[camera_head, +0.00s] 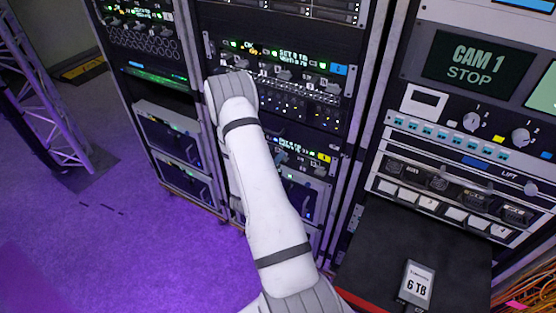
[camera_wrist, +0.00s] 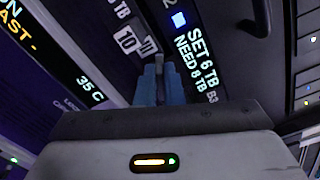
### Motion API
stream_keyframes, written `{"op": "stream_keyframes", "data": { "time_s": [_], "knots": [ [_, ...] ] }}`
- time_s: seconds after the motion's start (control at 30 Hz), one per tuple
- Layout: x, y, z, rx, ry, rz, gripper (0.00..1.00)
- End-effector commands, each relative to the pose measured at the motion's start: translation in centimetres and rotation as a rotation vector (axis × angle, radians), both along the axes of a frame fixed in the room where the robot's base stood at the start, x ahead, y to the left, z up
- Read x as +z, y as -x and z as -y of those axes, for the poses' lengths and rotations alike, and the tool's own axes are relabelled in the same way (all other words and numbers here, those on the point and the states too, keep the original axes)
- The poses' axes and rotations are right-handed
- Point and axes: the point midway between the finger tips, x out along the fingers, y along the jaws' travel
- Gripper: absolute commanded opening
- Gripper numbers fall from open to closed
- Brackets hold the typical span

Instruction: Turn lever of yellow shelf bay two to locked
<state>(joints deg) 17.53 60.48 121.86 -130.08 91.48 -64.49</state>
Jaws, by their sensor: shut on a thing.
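My gripper (camera_wrist: 159,92) shows its two blue fingertips in the wrist view, closed on a small grey piece (camera_wrist: 159,62) of a panel. The fingers hide most of that piece, so I cannot tell whether it is a lever or how it is turned. Beside it are labels reading "6 TB" and "10 TB" and a display (camera_wrist: 200,65) reading "SET 6 TB, NEED 6 TB, B3". In the head view a shelf with a yellow tag (camera_head: 323,157) sits low in the middle rack. My arm covers part of the rack, and my gripper is hidden there.
A shelf with a blue tag (camera_head: 340,70) sits higher in the middle rack. At right, a black ledge (camera_head: 400,240) bears a drive marked 6 TB (camera_head: 416,284), under a panel with a "CAM 1 STOP" screen (camera_head: 474,62). The purple floor (camera_head: 110,240) is open at left, near a truss (camera_head: 45,95).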

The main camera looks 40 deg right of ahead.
Motion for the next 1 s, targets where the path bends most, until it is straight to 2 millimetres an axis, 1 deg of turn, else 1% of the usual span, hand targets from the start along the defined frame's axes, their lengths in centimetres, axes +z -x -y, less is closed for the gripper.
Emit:
{"op": "stream_keyframes", "data": {
  "time_s": [0.2,0.5,0.7,1.0],
  "knots": [
    [-0.22,0.04,0.07,-0.004,0.069,-0.167,0.00],
    [-0.40,0.02,0.07,-0.004,0.135,-0.327,0.00],
    [-0.45,0.01,0.08,-0.004,0.157,-0.380,0.00],
    [-0.48,0.02,0.08,-0.004,0.165,-0.399,0.00]
  ]
}}
